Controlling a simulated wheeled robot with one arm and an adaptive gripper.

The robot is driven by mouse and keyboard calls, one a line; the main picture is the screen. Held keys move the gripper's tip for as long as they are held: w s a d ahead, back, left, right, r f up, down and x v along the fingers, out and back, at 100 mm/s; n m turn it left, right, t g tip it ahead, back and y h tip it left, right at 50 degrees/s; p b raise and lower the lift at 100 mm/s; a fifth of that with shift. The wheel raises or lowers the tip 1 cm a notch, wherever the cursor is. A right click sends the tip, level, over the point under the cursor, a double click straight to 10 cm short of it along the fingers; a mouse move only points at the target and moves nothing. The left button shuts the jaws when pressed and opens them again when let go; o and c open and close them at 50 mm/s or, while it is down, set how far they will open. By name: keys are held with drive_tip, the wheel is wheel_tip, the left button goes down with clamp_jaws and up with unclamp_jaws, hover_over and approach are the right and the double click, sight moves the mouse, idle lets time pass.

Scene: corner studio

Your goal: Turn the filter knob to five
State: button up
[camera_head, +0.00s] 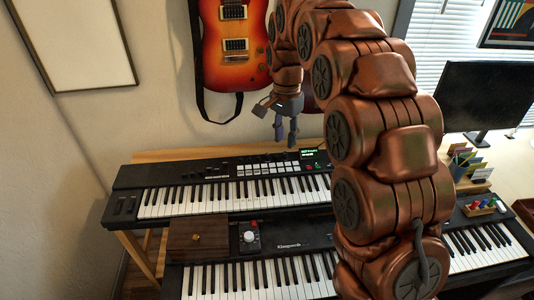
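A small black box with a pale round knob (249,236) stands on the left part of the lower keyboard. The knob's label and pointer are too small to read, so I cannot tell its setting. The upper keyboard (181,171) has a panel of small controls and a lit green screen (309,154); no filter label can be read there. My gripper (286,139) points down above the back edge of the upper keyboard, behind and above the black box. Its two grey fingers are apart with nothing between them.
A wooden box (198,238) sits left of the black box. A sunburst guitar (234,45) hangs on the wall behind my gripper. The lower keyboard (318,246) is partly hidden by my arm. A monitor (488,95) and a pen holder (459,167) stand at right.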

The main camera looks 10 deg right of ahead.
drive_tip(key=w+f+m, duration=0.3)
drive_tip(key=w, duration=0.5)
drive_tip(key=w+f+m, duration=0.3)
drive_tip(key=w+f, duration=0.1)
drive_tip(key=w, duration=0.3)
drive_tip(key=m+t, duration=0.1)
drive_tip(key=m, duration=0.5)
approach(267, 154)
drive_tip(key=shift+s+a+f, duration=0.1)
drive_tip(key=shift+s+f, duration=0.1)
drive_tip(key=shift+s, duration=0.2)
drive_tip(key=shift+w+f, duration=0.15)
drive_tip(key=shift+f, duration=0.35)
drive_tip(key=shift+w+f+b, duration=0.1)
drive_tip(key=shift+f+b, duration=1.8)
drive_tip(key=shift+f, duration=1.95)
drive_tip(key=shift+w, duration=0.1)
drive_tip(key=shift+c, duration=0.2)
clamp_jaws()
